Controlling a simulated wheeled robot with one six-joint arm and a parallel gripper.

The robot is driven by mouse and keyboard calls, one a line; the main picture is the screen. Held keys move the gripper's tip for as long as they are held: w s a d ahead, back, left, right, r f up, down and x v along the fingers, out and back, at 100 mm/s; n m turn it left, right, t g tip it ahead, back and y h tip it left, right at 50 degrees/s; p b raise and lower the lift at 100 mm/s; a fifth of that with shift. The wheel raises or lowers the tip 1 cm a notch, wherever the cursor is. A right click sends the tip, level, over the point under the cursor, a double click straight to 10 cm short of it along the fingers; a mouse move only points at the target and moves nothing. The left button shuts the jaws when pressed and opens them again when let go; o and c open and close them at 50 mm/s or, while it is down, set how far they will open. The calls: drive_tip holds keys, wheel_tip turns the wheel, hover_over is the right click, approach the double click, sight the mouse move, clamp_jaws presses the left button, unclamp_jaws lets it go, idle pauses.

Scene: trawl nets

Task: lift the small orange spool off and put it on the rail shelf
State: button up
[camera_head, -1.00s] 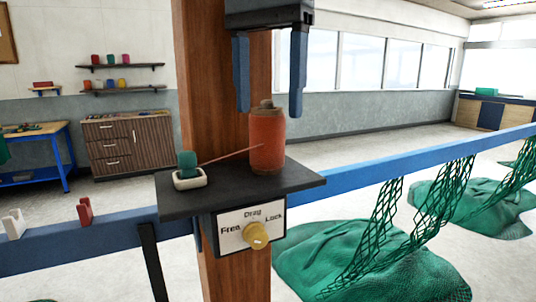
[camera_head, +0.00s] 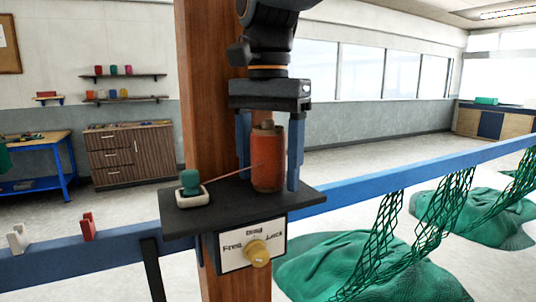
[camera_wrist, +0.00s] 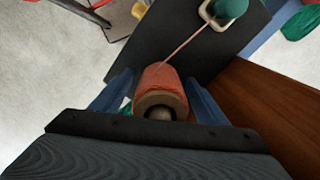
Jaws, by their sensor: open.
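The small orange spool (camera_head: 268,160) stands upright on a dark shelf plate (camera_head: 228,201) fixed to the wooden post. An orange line runs from it to a small teal knob (camera_head: 190,181) on a white base. My gripper (camera_head: 269,180) is open, pointing down, with one blue finger on each side of the spool; its tips are close to the plate. In the wrist view the spool (camera_wrist: 160,92) sits between the two fingers, with its top facing the camera. I cannot tell whether the fingers touch it.
A dial panel (camera_head: 251,246) marked Free, Drag and Lock, with a yellow knob, hangs under the plate. A blue rail (camera_head: 360,189) with green nets (camera_head: 372,262) runs across. Small wall shelves (camera_head: 123,75) hold coloured spools at the back left. The wooden post (camera_head: 209,90) stands close behind my gripper.

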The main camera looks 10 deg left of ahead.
drive_tip(key=c, duration=1.2)
drive_tip(key=shift+r, duration=0.15)
